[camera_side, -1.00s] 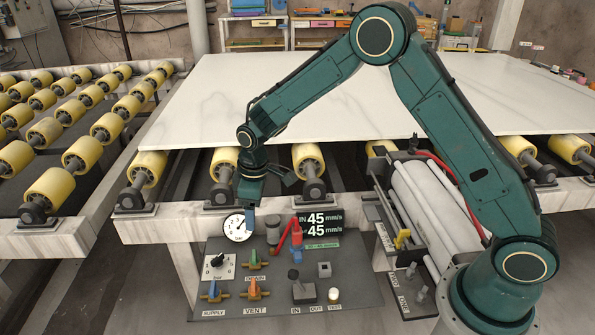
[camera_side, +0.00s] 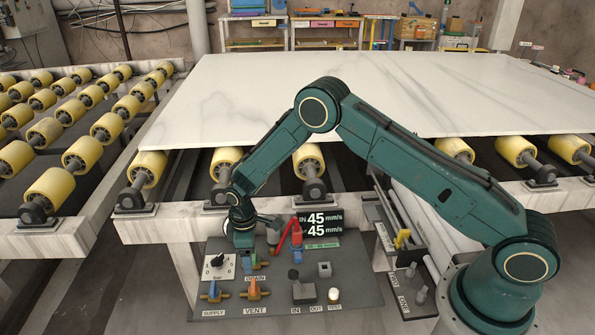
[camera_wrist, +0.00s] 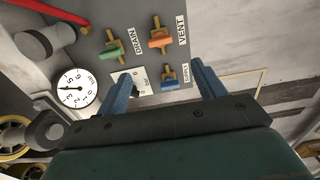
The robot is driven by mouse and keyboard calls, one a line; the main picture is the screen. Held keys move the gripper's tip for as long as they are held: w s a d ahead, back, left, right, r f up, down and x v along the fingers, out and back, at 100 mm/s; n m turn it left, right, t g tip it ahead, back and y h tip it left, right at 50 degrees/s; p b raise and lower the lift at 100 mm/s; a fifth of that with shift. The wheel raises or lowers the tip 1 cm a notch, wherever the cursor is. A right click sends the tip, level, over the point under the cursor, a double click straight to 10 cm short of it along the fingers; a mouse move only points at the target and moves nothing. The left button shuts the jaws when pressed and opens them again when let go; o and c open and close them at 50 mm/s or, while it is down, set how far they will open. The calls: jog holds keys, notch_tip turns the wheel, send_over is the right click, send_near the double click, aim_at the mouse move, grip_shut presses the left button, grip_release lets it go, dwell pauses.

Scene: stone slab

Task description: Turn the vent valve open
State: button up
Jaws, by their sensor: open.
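The vent valve (camera_side: 254,289) has an orange handle above the VENT label on the grey control panel. It also shows in the wrist view (camera_wrist: 160,38), beyond the fingertips and apart from them. My gripper (camera_side: 245,258) points down over the upper left of the panel, near the drain valve. In the wrist view my gripper (camera_wrist: 160,82) has its two blue fingers spread wide with nothing held. The blue supply valve (camera_wrist: 169,77) appears between the fingers. In the side view the gripper partly hides the green drain valve (camera_side: 264,265).
A selector knob (camera_side: 217,261) and the supply valve (camera_side: 211,291) are at the panel's left. A black lever (camera_side: 294,275) and a white test button (camera_side: 334,295) stand to the right. A pressure gauge (camera_wrist: 75,88) shows in the wrist view.

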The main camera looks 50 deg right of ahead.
aim_at(253, 284)
jog(key=shift+f, duration=6.75)
jog(key=c, duration=1)
